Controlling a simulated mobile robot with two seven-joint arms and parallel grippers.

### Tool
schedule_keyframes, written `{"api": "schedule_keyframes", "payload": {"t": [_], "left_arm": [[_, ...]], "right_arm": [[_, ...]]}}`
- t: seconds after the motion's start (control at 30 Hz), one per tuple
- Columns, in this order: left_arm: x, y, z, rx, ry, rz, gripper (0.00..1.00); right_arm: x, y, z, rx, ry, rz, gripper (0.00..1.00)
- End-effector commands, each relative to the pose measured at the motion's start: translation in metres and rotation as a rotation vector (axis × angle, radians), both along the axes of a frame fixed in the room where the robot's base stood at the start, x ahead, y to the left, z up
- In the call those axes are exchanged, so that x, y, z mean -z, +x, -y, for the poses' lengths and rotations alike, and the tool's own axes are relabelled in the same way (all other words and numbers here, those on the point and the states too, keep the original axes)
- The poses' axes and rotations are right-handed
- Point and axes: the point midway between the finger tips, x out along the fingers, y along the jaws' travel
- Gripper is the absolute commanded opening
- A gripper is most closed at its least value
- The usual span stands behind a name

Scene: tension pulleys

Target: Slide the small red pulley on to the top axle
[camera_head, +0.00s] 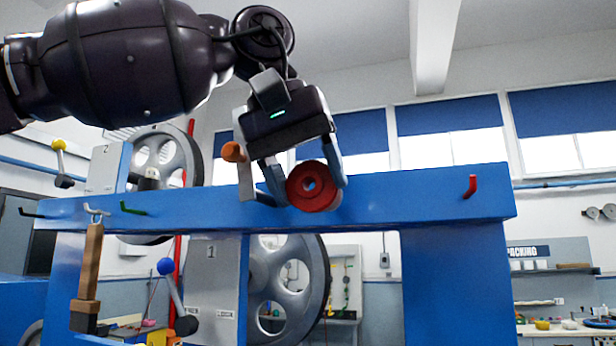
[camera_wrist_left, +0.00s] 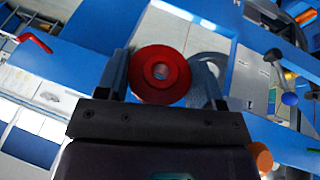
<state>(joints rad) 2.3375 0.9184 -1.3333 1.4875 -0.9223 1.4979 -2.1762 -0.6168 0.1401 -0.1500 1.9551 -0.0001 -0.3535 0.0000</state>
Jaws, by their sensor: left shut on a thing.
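The small red pulley (camera_head: 312,186) is a thick red disc with a round hole in its middle. My left gripper (camera_head: 304,178) is shut on it, with one finger at each side, and holds it in front of the blue crossbeam (camera_head: 400,200). In the left wrist view the pulley (camera_wrist_left: 160,74) sits between the two fingers (camera_wrist_left: 160,80), its hole facing the camera. I cannot make out which part is the top axle. An orange-ended peg (camera_head: 234,152) stands just left of the gripper, above the beam. My right gripper does not show.
A red hook (camera_head: 471,187) and a green hook (camera_head: 132,208) stick out of the beam. A brown handle (camera_head: 90,258) hangs at the left. A large grey wheel (camera_head: 287,280) and a blue-knobbed lever (camera_head: 172,280) are below. The beam's right part is clear apart from the red hook.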

Motion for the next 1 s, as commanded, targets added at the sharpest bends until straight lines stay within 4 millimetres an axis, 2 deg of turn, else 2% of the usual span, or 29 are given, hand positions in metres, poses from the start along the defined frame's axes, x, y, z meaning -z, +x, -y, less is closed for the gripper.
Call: {"api": "schedule_keyframes", "payload": {"t": [1.0], "left_arm": [[-0.001,0.023,0.009,0.0,-0.001,0.0,0.36]], "right_arm": [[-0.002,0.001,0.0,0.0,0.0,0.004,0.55]]}}
